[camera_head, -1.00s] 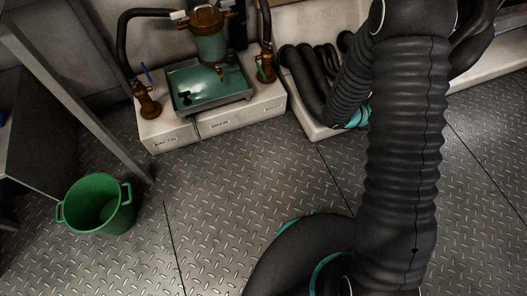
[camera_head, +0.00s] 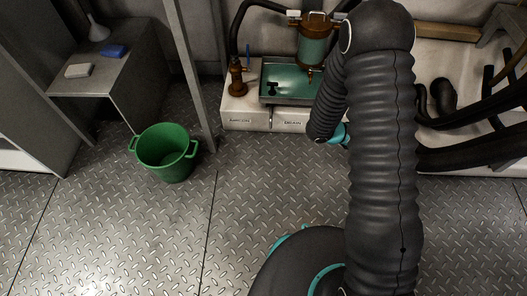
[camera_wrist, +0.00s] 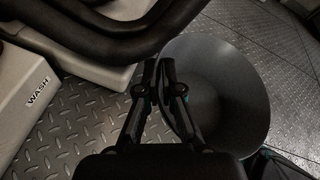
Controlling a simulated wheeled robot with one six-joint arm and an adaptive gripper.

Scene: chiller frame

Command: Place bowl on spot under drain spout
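A grey bowl (camera_wrist: 226,92) fills the right middle of the wrist view, its open inside facing the camera. My gripper (camera_wrist: 160,72) has its two fingers close together at the bowl's left rim and appears shut on its wall. The bowl and the gripper are hidden behind my arm in the head view. The drain spout (camera_head: 310,73) is a small brown fitting below a teal-bodied filter (camera_head: 312,42). It hangs over a shallow teal tray (camera_head: 284,98) on a white plinth labelled DRAIN (camera_head: 292,124). No bowl shows in the visible part of the tray.
A green bucket (camera_head: 166,151) stands on the floor at left, beside a slanting metal post (camera_head: 190,75). A grey bench (camera_head: 125,70) is at far left. A brown valve (camera_head: 237,78) stands left of the tray. Dark hoses (camera_wrist: 110,35) cross the top of the wrist view, near the gripper.

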